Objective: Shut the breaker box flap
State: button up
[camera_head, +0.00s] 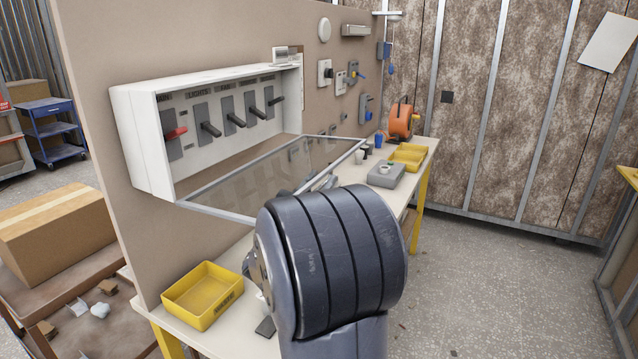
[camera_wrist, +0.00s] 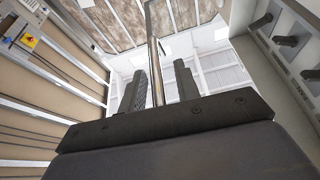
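The white breaker box (camera_head: 138,140) is mounted on the beige panel, with a row of switch levers inside. Its clear, metal-framed flap (camera_head: 240,180) is hinged along the lower edge and stands out about level, fully open. My gripper (camera_head: 320,183) is at the flap's outer edge, mostly hidden behind my arm in the head view. In the wrist view, my gripper (camera_wrist: 160,68) has its two fingers apart, with the flap's metal rim (camera_wrist: 153,30) between them. Contact cannot be told.
A workbench (camera_head: 428,152) below the box holds a yellow bin (camera_head: 203,295), a grey device (camera_head: 385,174) and an orange reel (camera_head: 401,120). Switches and sockets are fixed on the panel right of the box. A cardboard box (camera_head: 60,230) is at left. The floor at right is clear.

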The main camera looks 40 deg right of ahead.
jog(key=shift+c, duration=0.4)
grip_shut()
jog(key=shift+r, duration=0.3)
dwell(0.4)
